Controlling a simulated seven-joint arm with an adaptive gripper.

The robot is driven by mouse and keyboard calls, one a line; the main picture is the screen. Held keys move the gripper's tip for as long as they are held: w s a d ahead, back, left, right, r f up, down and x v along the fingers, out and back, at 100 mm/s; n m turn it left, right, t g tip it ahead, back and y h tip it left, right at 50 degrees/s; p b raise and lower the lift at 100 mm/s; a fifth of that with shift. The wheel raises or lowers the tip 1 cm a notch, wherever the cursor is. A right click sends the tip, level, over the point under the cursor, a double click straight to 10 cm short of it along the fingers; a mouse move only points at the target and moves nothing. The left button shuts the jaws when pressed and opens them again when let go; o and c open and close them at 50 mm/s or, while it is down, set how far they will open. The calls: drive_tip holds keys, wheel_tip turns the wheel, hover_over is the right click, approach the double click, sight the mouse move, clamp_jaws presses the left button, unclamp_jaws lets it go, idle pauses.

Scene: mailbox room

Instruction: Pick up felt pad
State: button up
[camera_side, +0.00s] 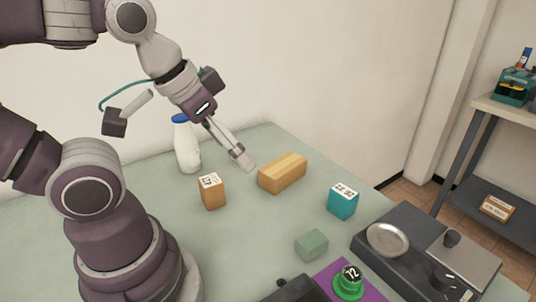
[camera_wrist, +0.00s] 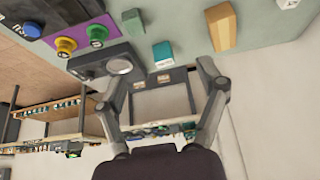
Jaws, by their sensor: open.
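A small grey-green block (camera_side: 311,244), which looks most like the felt pad, lies on the pale green table (camera_side: 130,180) in front of the purple mat. In the wrist view it seems to be the green piece (camera_wrist: 133,21) near the top edge. My gripper (camera_side: 243,160) is in the air above the table, behind the wooden block and well away from the green block. In the wrist view its two fingers (camera_wrist: 163,72) are spread with nothing between them.
A wooden block (camera_side: 283,172), an orange labelled box (camera_side: 212,193), a teal labelled cube (camera_side: 342,202) and a white bottle (camera_side: 187,150) stand around. A dark device with a round metal plate (camera_side: 388,240) and a purple mat (camera_side: 327,279) with a green button (camera_side: 349,284) lie at right.

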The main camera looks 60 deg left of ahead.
drive_tip(key=shift+o, duration=0.9)
drive_tip(key=n+g, duration=0.5)
drive_tip(key=n, duration=1.1)
hover_over(312, 239)
wheel_tip(312, 239, down, 8)
drive_tip(key=shift+d+f+n+g, duration=0.15)
drive_tip(key=shift+d+f+n, duration=0.1)
drive_tip(key=shift+f+n, duration=0.3)
drive_tip(key=shift+d+f+n+g, duration=0.2)
drive_tip(key=shift+f+n, duration=0.15)
drive_tip(key=shift+f, duration=0.3)
drive_tip(key=f, duration=0.7)
drive_tip(key=a+f, duration=0.1)
drive_tip(key=f, duration=0.2)
drive_tip(key=shift+f, duration=0.15)
drive_tip(key=c, duration=1)
